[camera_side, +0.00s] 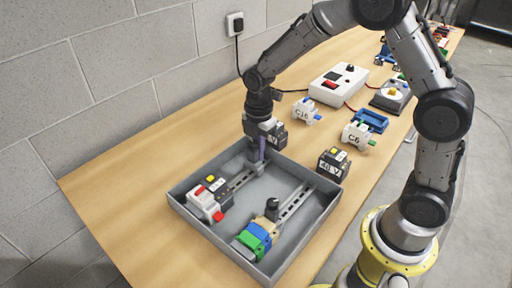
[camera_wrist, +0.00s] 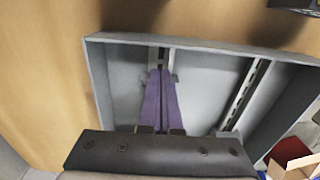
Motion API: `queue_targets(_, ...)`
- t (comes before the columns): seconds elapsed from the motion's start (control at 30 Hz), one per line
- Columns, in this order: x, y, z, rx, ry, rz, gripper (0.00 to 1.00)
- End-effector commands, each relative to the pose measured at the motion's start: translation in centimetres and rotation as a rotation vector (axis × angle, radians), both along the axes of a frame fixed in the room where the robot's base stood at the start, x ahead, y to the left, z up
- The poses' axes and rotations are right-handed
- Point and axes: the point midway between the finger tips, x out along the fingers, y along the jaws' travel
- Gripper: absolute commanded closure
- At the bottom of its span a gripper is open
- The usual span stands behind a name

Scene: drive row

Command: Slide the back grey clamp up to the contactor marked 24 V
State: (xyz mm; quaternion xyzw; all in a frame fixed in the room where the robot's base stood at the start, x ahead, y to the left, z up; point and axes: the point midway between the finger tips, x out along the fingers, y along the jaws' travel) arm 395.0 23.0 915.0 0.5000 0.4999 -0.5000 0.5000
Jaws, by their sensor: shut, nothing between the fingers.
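My gripper (camera_side: 259,158) is shut and empty, its purple fingers pointing down at the far end of the back rail (camera_side: 242,180). In the wrist view the fingertips (camera_wrist: 161,74) are together over that rail. A small grey piece, apparently the back grey clamp (camera_side: 252,167), is at the fingertips and partly hidden by them; I cannot tell whether they touch. A dark contactor with a yellow button (camera_side: 214,184) sits nearer on the back rail, beside a white and red device (camera_side: 204,204); its marking is not readable. Bare rail lies between it and the fingers.
The grey tray (camera_side: 322,213) has raised walls. Its front rail (camera_side: 297,202) carries green (camera_side: 246,243), blue and beige blocks and a dark piece. Outside stand a 40 V contactor (camera_side: 333,165), another V-marked one (camera_side: 278,137) partly behind my gripper, and two white C16 (camera_side: 306,111) and C6 (camera_side: 356,135) devices.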

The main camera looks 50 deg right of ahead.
Motion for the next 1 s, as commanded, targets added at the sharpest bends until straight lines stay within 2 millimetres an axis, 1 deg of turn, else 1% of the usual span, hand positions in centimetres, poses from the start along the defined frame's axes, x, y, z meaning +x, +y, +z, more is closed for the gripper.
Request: queue_targets(1.0, 0.0, 3.3, 0.0, 0.0, 0.0, 0.002, 1.0)
